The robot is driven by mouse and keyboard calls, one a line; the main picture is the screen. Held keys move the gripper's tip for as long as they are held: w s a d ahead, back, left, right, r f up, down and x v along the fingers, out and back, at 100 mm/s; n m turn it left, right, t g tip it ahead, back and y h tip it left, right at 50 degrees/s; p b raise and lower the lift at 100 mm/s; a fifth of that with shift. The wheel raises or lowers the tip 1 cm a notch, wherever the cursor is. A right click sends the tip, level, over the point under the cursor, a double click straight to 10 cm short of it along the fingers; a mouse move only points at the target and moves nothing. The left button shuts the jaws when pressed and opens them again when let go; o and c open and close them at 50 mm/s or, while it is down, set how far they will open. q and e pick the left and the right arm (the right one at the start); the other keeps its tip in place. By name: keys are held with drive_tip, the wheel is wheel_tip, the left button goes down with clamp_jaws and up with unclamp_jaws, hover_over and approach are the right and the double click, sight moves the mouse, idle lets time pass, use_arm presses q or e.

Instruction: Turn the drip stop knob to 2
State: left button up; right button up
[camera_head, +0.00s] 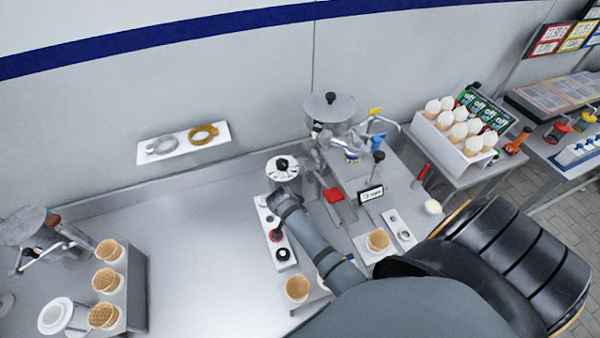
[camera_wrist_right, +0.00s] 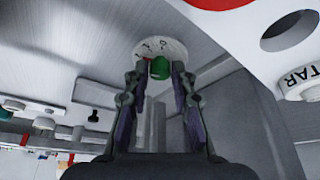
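My right arm reaches in from the lower right in the head view, with its end beside a white control strip (camera_head: 275,249). In the right wrist view, my right gripper (camera_wrist_right: 160,68) has its two fingers apart, one on each side of a small green knob (camera_wrist_right: 159,67). Gaps seem to show between the knob and the fingertips. Behind the knob is a round pale dial plate (camera_wrist_right: 163,47) with small marks that I cannot read. The green knob does not show clearly in the head view. My left gripper is not in view.
In the head view, a white cylinder (camera_head: 282,170) with a black top stands close to my right arm. A machine (camera_head: 329,107) stands behind. Cones (camera_head: 109,250) are at left. The middle-left counter (camera_head: 190,275) is clear. The wrist view shows a panel lettered "TAR" (camera_wrist_right: 300,77) at right.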

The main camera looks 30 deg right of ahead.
drive_tip(key=shift+o, duration=1.4)
drive_tip(key=shift+r, duration=0.15)
drive_tip(key=v, duration=0.7)
drive_tip(key=shift+a, duration=0.2)
drive_tip(key=shift+r, duration=0.1)
